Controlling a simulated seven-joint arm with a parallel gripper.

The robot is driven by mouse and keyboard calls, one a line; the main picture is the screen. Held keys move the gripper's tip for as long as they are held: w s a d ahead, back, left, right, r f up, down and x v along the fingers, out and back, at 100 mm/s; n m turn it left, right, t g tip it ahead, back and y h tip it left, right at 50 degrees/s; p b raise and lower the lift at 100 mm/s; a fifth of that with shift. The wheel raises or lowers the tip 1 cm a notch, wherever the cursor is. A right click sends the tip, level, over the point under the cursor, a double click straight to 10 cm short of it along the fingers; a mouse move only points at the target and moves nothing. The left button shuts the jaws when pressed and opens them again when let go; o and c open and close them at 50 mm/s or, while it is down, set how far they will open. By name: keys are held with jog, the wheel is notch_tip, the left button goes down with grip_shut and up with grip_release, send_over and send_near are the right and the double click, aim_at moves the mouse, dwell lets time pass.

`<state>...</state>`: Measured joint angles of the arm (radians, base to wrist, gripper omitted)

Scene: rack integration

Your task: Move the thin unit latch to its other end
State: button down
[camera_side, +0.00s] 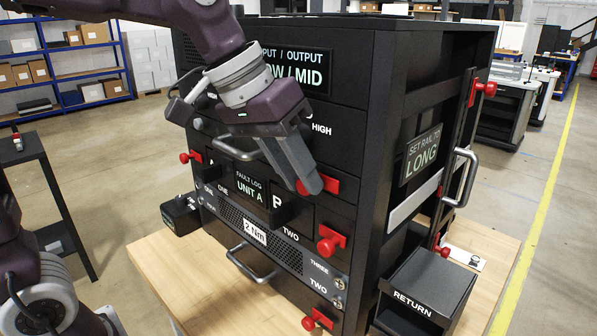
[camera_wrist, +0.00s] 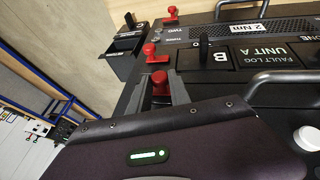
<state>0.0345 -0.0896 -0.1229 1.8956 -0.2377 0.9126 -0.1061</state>
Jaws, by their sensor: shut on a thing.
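My gripper (camera_side: 308,186) is at the right side of the rack's front face and is shut on a red latch (camera_side: 323,184). In the wrist view, my gripper (camera_wrist: 161,92) has this red latch (camera_wrist: 159,80) between its fingers. In the side view, part of the latch is hidden behind a finger. It sits at the right end of the row with the FAULT LOG UNIT A module (camera_side: 249,185). I cannot tell which latch belongs to the thin unit.
Another red latch (camera_side: 330,241) is just below, and one (camera_side: 317,320) sits near the rack's bottom. A red latch (camera_side: 190,157) is at the left edge. Metal handles (camera_side: 250,265) stick out of the front. A RETURN bin (camera_side: 428,283) stands at the right.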

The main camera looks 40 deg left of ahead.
dwell(0.9)
jog(key=shift+d+r, duration=0.1)
jog(key=shift+d, duration=1.2)
jog(key=c, duration=1.2)
grip_release()
jog(key=shift+d, duration=0.1)
jog(key=v, duration=0.7)
